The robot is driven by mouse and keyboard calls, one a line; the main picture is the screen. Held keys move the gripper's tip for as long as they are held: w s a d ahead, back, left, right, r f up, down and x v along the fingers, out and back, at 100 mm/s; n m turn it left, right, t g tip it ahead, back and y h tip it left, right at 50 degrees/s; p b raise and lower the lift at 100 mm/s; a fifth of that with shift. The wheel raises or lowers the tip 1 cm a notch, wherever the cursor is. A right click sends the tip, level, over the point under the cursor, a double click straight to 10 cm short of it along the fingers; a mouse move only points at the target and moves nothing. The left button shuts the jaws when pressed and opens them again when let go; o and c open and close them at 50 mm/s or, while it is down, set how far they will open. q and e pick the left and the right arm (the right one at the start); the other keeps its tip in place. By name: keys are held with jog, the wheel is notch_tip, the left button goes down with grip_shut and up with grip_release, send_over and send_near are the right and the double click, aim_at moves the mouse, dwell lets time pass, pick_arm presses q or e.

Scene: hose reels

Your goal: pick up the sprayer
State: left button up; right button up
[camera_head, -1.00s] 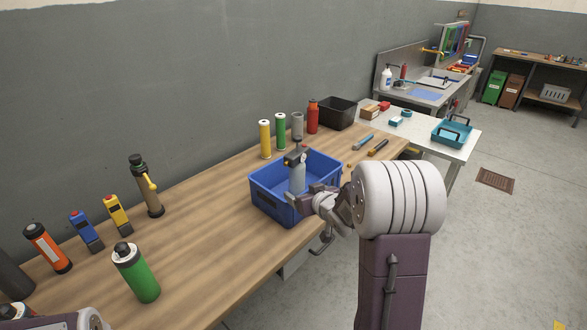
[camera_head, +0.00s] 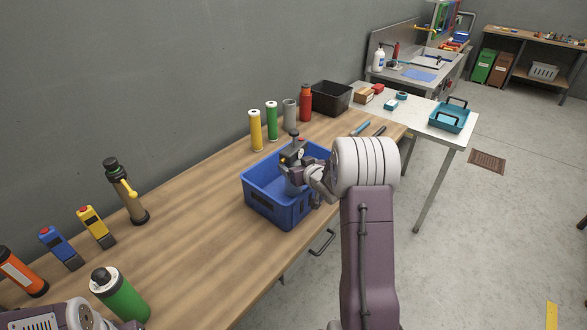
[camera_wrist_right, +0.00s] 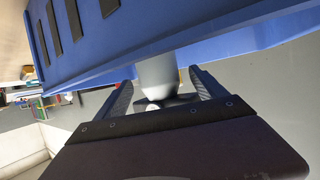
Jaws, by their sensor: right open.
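The sprayer, a grey bottle (camera_head: 294,172) with a dark pump top and a small red-orange part, stands in the blue bin (camera_head: 281,216) on the wooden bench. My right gripper (camera_head: 291,176) reaches over the bin's near side and is at the bottle, partly hiding it. In the right wrist view the grey bottle (camera_wrist_right: 158,76) shows between the two spread fingers (camera_wrist_right: 160,90), below the blue bin wall. The fingers look open around it; contact is not clear. Part of my left arm shows at the lower left, but its gripper is not in view.
Yellow (camera_head: 255,131), green (camera_head: 271,121), grey (camera_head: 289,114) and red (camera_head: 305,103) cylinders stand behind the bin, beside a black bin (camera_head: 331,98). Bench between is clear.

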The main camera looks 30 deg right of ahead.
pick_arm(q)
jog(key=shift+s+r, duration=0.1)
jog(key=shift+r, duration=0.05)
pick_arm(e)
jog(key=shift+w+f, duration=0.2)
jog(key=shift+w, duration=0.4)
pick_arm(q)
jog(key=shift+w, duration=0.2)
pick_arm(e)
jog(key=shift+w+d+f, duration=0.2)
jog(key=shift+w+f, duration=0.15)
jog(key=shift+w, duration=0.25)
pick_arm(q)
jog(key=shift+s, duration=0.1)
pick_arm(e)
jog(key=shift+s+r, duration=0.15)
jog(key=shift+s, duration=0.05)
jog(key=c, duration=1.2)
jog(key=shift+w, duration=0.1)
grip_shut()
